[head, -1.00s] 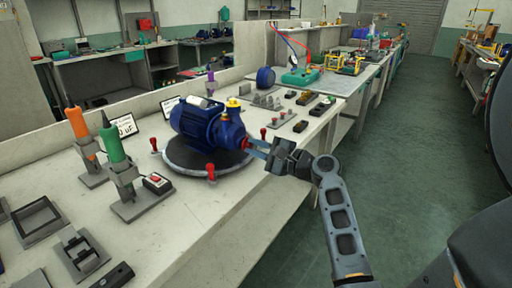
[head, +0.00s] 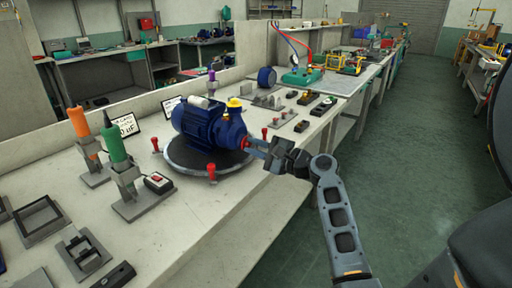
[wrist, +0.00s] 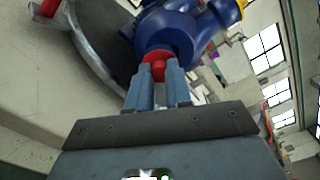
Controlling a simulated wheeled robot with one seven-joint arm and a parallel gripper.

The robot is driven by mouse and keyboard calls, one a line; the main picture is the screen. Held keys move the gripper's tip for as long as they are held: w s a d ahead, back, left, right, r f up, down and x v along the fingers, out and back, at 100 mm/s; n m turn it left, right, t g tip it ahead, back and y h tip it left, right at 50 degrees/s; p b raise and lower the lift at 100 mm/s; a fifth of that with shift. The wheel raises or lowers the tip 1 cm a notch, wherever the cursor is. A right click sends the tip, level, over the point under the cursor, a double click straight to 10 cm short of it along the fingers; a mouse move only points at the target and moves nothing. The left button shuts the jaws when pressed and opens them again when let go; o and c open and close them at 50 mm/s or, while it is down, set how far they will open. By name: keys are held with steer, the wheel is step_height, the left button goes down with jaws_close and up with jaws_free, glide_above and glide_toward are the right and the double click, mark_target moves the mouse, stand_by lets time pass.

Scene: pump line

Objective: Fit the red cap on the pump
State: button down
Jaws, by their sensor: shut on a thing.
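The blue pump (head: 208,128) stands on a round dark turntable (head: 185,162) on the bench, with a yellow cap (head: 234,103) on its top port. My gripper (head: 257,148) reaches in from the right at the pump's front port. In the wrist view my gripper (wrist: 158,85) is shut on the red cap (wrist: 158,62), which lies against the end of the blue pump (wrist: 175,30). I cannot tell whether the cap is fully seated. The fingers hide part of it.
Red-knobbed posts (head: 211,171) stand around the turntable's edge. Green (head: 115,148) and orange (head: 80,125) screwdrivers stand in holders at left, near a red-button box (head: 158,182). Small grey and black parts lie behind the pump. Open floor is at right.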

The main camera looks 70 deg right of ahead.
steer(key=c, duration=1)
jaws_free()
steer(key=shift+o, duration=0.2)
steer(key=shift+s, duration=0.1)
steer(key=p+v, duration=0.1)
steer(key=v, duration=0.4)
steer(key=shift+s+a, duration=0.1)
steer(key=shift+s, duration=0.3)
steer(key=shift+s, duration=0.1)
steer(key=v, duration=0.7)
steer(key=shift+s, duration=0.3)
steer(key=shift+a+f, duration=0.1)
steer(key=shift+a, duration=0.05)
